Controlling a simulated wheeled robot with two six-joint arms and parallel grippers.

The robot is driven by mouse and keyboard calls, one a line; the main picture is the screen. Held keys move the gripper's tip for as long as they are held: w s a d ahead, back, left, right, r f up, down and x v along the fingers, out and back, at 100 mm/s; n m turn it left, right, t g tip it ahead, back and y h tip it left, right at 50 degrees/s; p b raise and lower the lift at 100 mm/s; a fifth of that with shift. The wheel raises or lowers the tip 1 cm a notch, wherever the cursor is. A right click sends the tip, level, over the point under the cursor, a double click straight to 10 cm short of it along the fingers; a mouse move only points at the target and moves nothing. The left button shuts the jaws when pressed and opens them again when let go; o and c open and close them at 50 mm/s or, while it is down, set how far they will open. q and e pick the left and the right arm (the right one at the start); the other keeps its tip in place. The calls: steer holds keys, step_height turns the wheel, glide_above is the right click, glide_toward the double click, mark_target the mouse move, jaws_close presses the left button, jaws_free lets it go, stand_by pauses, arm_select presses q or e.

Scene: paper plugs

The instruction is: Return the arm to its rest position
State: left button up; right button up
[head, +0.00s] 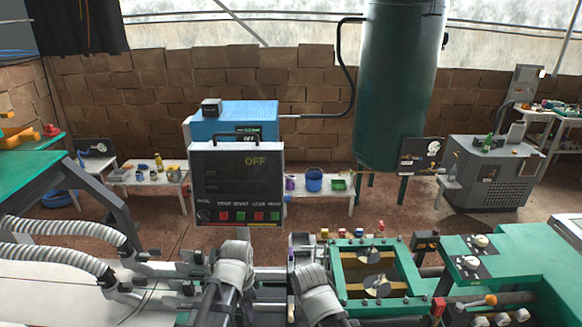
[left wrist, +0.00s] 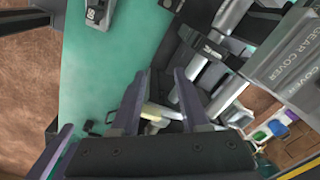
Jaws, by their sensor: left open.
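My left gripper (left wrist: 160,98) shows in the left wrist view as two dark, purple-edged fingers standing apart. Nothing is held between them. A green machine surface lies beyond the left finger, and metal rods and dark machine parts lie beyond the right one. In the head view, the left gripper (head: 300,245) is low in the middle, left of the green-framed machine part, and mostly hidden among grey parts. I cannot tell whether it touches anything. I cannot make out my right gripper.
The green machine (head: 490,262) fills the lower right, with an open green frame (head: 343,270) beside it. A control panel (head: 237,182) reading OFF stands at the middle. Ribbed hoses (head: 60,231) run in at left. Grey covers (left wrist: 282,62) crowd the right of the wrist view.

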arm_select(q)
steer(key=s+a+n, duration=0.3)
steer(key=a+n, duration=0.2)
steer(key=n, duration=0.7)
steer(key=s+d+f+m+y+b, duration=0.1)
steer(key=s+d+f+m+b, duration=0.3)
steer(key=d+f+b, duration=0.5)
steer(key=shift+s+d+f+g, duration=0.15)
steer(key=shift+s+d+g, duration=0.25)
steer(key=shift+s+d, duration=0.6)
steer(key=shift+w+d, duration=0.1)
stand_by(0.4)
